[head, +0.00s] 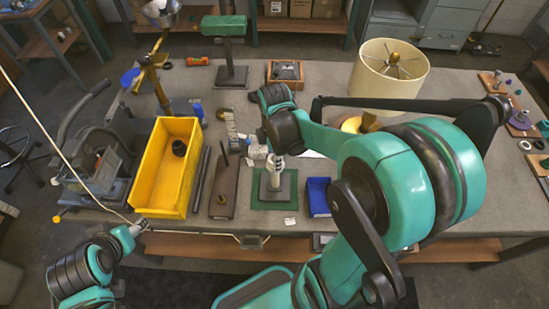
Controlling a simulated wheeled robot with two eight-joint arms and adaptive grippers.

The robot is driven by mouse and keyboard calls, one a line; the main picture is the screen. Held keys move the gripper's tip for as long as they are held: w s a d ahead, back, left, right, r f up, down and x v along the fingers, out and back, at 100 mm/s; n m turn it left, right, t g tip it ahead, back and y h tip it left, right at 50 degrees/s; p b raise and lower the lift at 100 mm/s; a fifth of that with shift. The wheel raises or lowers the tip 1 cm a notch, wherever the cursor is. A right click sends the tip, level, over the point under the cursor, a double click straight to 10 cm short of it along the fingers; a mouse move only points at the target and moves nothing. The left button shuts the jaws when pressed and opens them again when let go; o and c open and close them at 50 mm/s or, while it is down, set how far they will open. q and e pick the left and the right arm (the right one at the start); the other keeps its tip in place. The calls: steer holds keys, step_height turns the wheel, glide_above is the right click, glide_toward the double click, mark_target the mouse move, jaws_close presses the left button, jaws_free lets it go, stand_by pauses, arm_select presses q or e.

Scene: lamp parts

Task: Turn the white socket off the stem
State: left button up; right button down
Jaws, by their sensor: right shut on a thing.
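My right gripper (275,163) points down over the middle of the bench and is shut on the white socket, which it largely hides. Below it a short stem (274,182) stands upright on a dark grey base plate (284,190). The plate lies on a green mat (261,203). I cannot tell how far the socket sits on the stem. My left gripper (139,227) is at the bench's front left edge, apart from the lamp parts, too small to read its fingers.
A brown block (224,186) lies left of the mat. A lamp with a cream shade (382,79) stands behind my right arm.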

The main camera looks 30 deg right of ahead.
steer(key=n, duration=0.2)
steer(key=shift+n, duration=0.4)
steer(key=shift+n, duration=0.9)
steer(key=n, duration=0.4)
steer(key=shift+s, duration=0.1)
steer(key=c, duration=2)
jaws_free()
jaws_close()
steer(key=shift+r, duration=0.1)
steer(key=shift+r+p, duration=0.65)
steer(key=shift+r, duration=0.15)
steer(key=shift+r+p, duration=0.75)
steer(key=shift+r, duration=0.2)
